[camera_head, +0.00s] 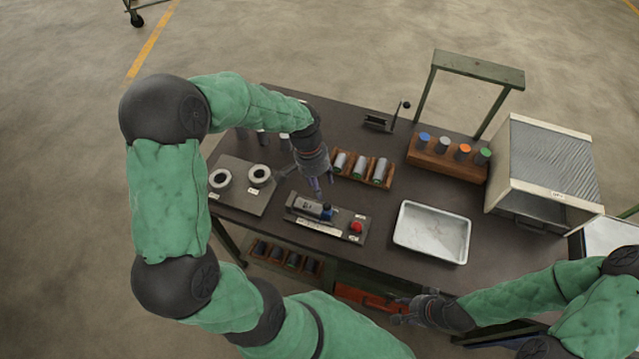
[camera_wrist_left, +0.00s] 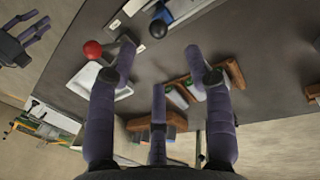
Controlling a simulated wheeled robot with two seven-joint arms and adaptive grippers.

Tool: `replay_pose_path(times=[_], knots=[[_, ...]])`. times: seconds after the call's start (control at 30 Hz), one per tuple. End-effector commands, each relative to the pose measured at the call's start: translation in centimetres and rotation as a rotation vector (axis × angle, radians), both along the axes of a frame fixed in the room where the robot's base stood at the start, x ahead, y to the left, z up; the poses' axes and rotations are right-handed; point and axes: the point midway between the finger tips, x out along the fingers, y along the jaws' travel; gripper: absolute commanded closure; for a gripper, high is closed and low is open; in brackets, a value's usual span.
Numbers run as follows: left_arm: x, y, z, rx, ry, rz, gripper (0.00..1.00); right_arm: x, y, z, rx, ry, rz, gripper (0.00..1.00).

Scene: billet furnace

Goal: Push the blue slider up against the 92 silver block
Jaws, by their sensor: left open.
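The blue slider (camera_head: 326,212) sits on a grey fixture plate (camera_head: 299,226) near the front of the table, just right of a silver block (camera_head: 308,206). The number on the block is too small to read. A red knob (camera_head: 356,228) is at the plate's right end. My left gripper (camera_head: 317,190) is open and empty, pointing down just behind the fixture. In the left wrist view its fingers (camera_wrist_left: 158,72) are spread, with a dark ball knob (camera_wrist_left: 158,28) and the red knob (camera_wrist_left: 93,50) beyond. My right gripper (camera_head: 402,311) is open and empty by the table's front edge.
A wooden rack with cylinders (camera_head: 362,168) stands behind the fixture. A white tray (camera_head: 432,232) lies to the right. A plate with two rings (camera_head: 240,183) is at left. A rack with coloured caps (camera_head: 448,156) and a box furnace (camera_head: 545,165) stand farther right.

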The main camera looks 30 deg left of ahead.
Motion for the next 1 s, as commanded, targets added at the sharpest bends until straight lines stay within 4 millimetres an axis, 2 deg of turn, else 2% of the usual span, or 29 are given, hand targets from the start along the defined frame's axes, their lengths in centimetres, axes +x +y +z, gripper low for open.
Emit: replay_pose_path(times=[0.13, 0.33, 0.57, 1.0], knots=[[0.3, -0.2, -0.4, 0.002, -0.003, -0.049, 0.48, 0.0, 0.0, -0.7, 0.0, 0.0, 0.0, 0.6], [1.2, -1.3, -1.4, 0.003, -0.004, -0.304, 0.48, 0.0, 0.0, -3.4, 0.0, 0.001, 0.0, 0.6], [1.2, -1.9, -2.1, -0.001, 0.0, -0.396, 0.48, 0.0, 0.0, -3.9, 0.0, 0.0, 0.0, 0.6], [0.7, -3.2, -9.3, -0.001, 0.001, -0.394, 0.48, 0.0, 0.0, -5.0, 0.0, 0.0, 0.0, 0.6]])
